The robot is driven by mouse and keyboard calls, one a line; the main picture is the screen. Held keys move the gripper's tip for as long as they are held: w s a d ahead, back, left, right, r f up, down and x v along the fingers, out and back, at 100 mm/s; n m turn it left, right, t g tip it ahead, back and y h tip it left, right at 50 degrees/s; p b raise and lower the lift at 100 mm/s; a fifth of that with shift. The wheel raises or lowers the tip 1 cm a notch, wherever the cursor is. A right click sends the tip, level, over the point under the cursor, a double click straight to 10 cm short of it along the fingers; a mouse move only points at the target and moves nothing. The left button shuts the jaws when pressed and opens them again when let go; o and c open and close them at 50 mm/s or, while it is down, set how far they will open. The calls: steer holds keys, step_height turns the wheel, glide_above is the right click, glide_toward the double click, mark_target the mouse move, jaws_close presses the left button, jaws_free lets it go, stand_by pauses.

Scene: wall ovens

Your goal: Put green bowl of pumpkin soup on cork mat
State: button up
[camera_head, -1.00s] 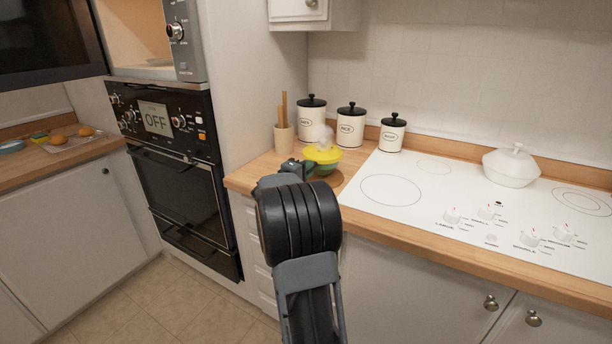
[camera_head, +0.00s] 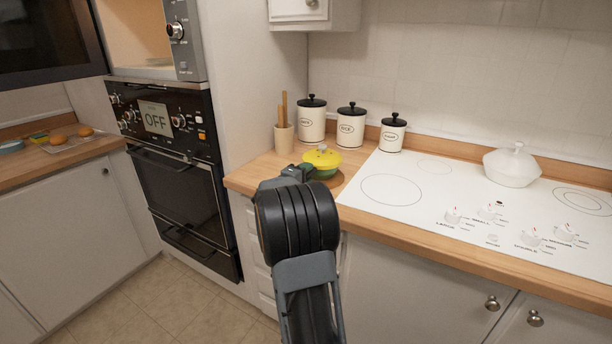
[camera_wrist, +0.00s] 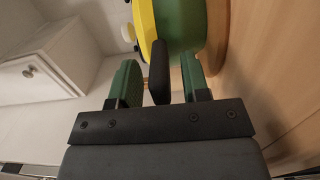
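The green bowl (camera_head: 326,173) with yellow pumpkin soup (camera_head: 322,157) is at the left end of the counter, left of the hob. A brown round patch, apparently the cork mat (camera_head: 341,181), shows at its lower right; the bowl looks set down on it, though its underside is hidden. The bowl also fills the top of the wrist view (camera_wrist: 186,25). There my gripper (camera_wrist: 160,75) has its two green-padded fingers apart. A dark handle-like piece (camera_wrist: 160,72) lies between them, with visible gaps on both sides. In the head view my arm partly hides the gripper and bowl.
A utensil cup (camera_head: 284,138) and three lidded canisters (camera_head: 351,129) stand behind the bowl. The white hob (camera_head: 420,195) lies to the right, with a white lidded pot (camera_head: 512,167). The wall oven (camera_head: 178,190) is at the left.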

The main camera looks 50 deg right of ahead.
steer(key=shift+r, duration=0.15)
steer(key=shift+a+r+p, duration=0.1)
steer(key=shift+p, duration=0.2)
steer(key=s+a+f+y, duration=0.3)
steer(key=s+a+y, duration=0.2)
steer(key=a, duration=0.8)
steer(key=s+a+f+m+y, duration=0.1)
steer(key=s+a+f+y, duration=0.2)
steer(key=a, duration=1)
steer(key=s+a+f+m+y+b, duration=0.1)
steer(key=s+a+f+y, duration=0.3)
steer(key=s+a+y, duration=0.4)
steer(key=shift+s+a+y, duration=0.2)
steer(key=shift+a+y, duration=0.7)
steer(key=shift+a, duration=1.7)
steer(key=shift+f, duration=0.1)
